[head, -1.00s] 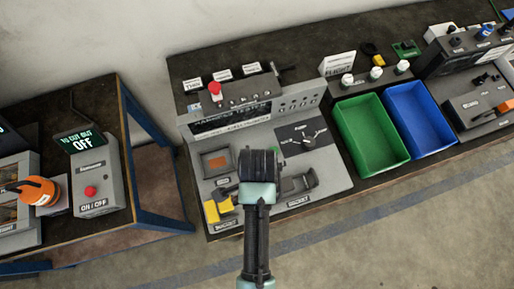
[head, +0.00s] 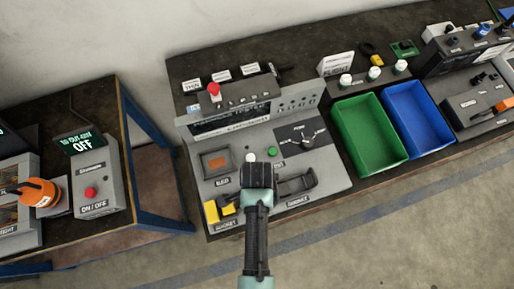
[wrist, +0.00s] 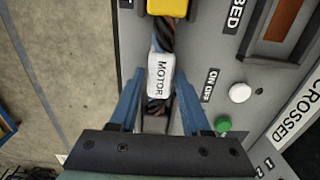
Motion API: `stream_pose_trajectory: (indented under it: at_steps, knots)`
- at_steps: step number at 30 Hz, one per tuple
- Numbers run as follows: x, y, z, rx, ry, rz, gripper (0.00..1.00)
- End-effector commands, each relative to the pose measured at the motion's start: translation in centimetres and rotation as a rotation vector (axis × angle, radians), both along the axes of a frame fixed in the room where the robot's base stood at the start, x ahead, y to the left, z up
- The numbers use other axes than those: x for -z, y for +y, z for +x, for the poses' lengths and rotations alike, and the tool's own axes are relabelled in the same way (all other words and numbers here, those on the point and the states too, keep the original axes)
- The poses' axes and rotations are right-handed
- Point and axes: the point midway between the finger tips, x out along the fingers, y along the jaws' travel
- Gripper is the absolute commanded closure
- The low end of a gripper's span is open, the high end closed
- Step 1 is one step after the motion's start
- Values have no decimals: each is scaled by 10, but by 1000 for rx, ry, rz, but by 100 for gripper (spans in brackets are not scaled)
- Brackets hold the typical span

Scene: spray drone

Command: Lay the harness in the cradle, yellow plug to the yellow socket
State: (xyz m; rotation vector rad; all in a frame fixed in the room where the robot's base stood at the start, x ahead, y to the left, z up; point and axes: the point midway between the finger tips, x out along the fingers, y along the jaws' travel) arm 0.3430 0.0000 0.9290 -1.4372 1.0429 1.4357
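The harness shows in the wrist view as a dark twisted cable with a white MOTOR label (wrist: 160,76) and a yellow plug (wrist: 168,8) at the top edge. In the head view, yellow parts (head: 226,209) sit at the tester's front left; plug and socket are hard to tell apart there. My gripper (wrist: 160,100) is over the tester's front, its blue fingers on either side of the cable with gaps visible, so it looks open. A dark grey cradle part (head: 298,184) shows right of my gripper. The harness's middle is hidden behind my gripper in the head view.
The grey harness tester (head: 328,165) has a red button (head: 213,90), a white button and a green button (head: 272,152). A green bin (head: 345,112) and a blue bin (head: 400,95) stand to its right. A side table (head: 140,205) stands left.

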Motion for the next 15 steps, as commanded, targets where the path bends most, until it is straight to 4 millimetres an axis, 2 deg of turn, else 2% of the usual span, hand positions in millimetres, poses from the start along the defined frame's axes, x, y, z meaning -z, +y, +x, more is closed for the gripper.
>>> stream_pose_trajectory:
  at_steps: [1, 3, 11, 15]
  knots:
    - [0, 0, 0, 0, 0, 0, 42]
    - [0, 0, 0, 0, 0, 0, 33]
    - [-1, 0, 0, 0, -1, 0, 33]
    - [-10, 0, 1, 0, -3, 0, 33]
